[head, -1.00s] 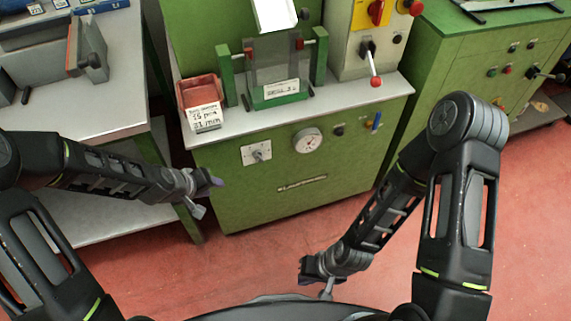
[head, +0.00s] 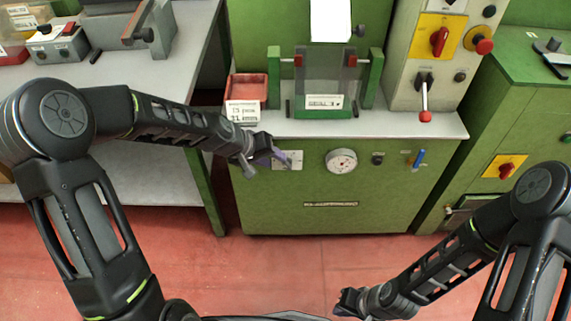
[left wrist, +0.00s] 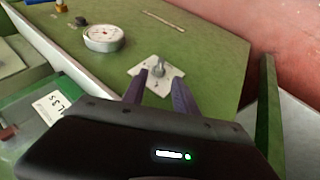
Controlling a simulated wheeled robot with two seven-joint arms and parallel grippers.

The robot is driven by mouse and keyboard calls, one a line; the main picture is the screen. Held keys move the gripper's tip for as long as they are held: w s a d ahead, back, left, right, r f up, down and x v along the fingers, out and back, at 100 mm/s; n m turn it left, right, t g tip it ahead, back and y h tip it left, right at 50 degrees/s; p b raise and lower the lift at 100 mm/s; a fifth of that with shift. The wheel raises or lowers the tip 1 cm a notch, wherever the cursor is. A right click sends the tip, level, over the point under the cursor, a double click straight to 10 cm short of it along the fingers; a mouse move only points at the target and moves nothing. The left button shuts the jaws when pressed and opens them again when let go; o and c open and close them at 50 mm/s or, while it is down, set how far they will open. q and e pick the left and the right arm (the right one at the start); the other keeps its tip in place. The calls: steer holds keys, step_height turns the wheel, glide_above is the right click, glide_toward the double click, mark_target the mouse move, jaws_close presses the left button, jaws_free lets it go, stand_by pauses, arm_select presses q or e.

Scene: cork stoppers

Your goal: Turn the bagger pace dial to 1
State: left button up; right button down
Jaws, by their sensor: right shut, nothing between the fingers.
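A small grey knob on a white square plate (head: 293,160) is on the green machine's front, left of a round gauge. I take it as the pace dial; its markings are too small to read. In the left wrist view the knob (left wrist: 158,68) stands out from its plate (left wrist: 172,82). My left gripper (head: 272,157) is at the plate's left side in the head view, partly covering it. In the left wrist view its purple fingers (left wrist: 160,82) are apart, pointing at the knob; I cannot tell whether they touch. My right gripper (head: 346,302) is shut and empty, low over the floor.
The round gauge (head: 341,161), a black knob (head: 377,158) and a blue-handled lever (head: 419,158) are right of the plate. A red bin (head: 246,88) stands on the machine top (head: 390,124) above. A grey table (head: 180,95) is at left.

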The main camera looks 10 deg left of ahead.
mark_target(284, 164)
arm_select(q)
steer(key=b+x, duration=0.1)
steer(key=x, duration=0.6)
steer(key=shift+w+f, duration=0.1)
steer(key=shift+f, duration=0.15)
steer(key=shift+c, duration=0.3)
jaws_close()
